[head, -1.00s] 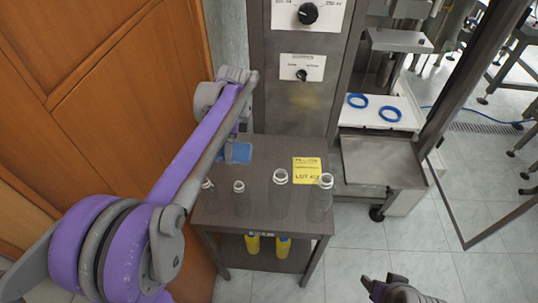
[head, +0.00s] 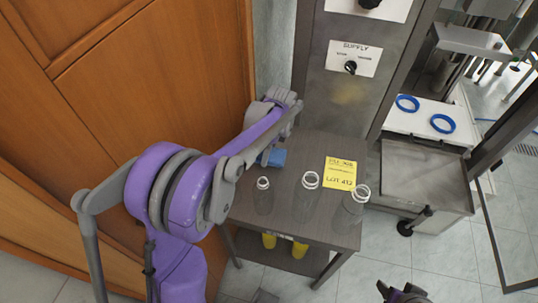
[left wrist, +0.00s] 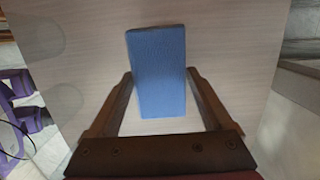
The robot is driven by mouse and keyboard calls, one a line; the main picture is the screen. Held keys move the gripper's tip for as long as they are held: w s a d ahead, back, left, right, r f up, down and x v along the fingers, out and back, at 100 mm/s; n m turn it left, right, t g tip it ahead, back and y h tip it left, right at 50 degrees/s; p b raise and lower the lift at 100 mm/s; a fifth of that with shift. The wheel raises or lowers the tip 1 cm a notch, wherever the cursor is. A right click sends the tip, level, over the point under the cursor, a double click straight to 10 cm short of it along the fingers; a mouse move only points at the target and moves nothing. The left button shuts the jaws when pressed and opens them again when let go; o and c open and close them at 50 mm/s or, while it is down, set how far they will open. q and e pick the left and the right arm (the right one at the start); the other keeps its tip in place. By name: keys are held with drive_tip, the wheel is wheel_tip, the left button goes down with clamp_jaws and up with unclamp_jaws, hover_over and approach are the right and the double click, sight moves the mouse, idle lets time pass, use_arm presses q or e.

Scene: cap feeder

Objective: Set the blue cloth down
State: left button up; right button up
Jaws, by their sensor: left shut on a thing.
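The blue cloth (head: 276,158) is a small folded block at the back left of the dark side table (head: 322,145), partly hidden by my left arm in the head view. In the left wrist view the cloth (left wrist: 158,75) sits between the two fingertips of my left gripper (left wrist: 159,76), which is shut on it. The cloth is over the table top; whether it touches the surface cannot be told. My right gripper (head: 398,293) shows only in part at the bottom edge of the head view, away from the table.
Clear bottles (head: 307,190) stand along the table's front edge. A yellow lot card (head: 340,173) lies behind them at the right. Yellow items (head: 299,249) stand on the lower shelf. A control panel (head: 352,60) rises behind, and blue rings (head: 442,123) lie on a white plate.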

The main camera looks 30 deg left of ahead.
sight(273, 154)
use_arm(q)
wheel_tip(273, 154, down, 2)
drive_tip(key=shift+f, duration=0.1)
drive_tip(key=shift+f, duration=0.2)
drive_tip(key=o, duration=1.1)
drive_tip(key=shift+r, duration=0.1)
drive_tip(key=shift+r, duration=0.2)
drive_tip(key=r, duration=0.4)
drive_tip(key=d+r, duration=0.1)
drive_tip(key=r, duration=0.3)
drive_tip(key=r+p, duration=0.1)
drive_tip(key=r, duration=0.2)
drive_tip(key=shift+w+d+r, duration=0.25)
drive_tip(key=shift+d+r, duration=0.1)
drive_tip(key=shift+r, duration=0.05)
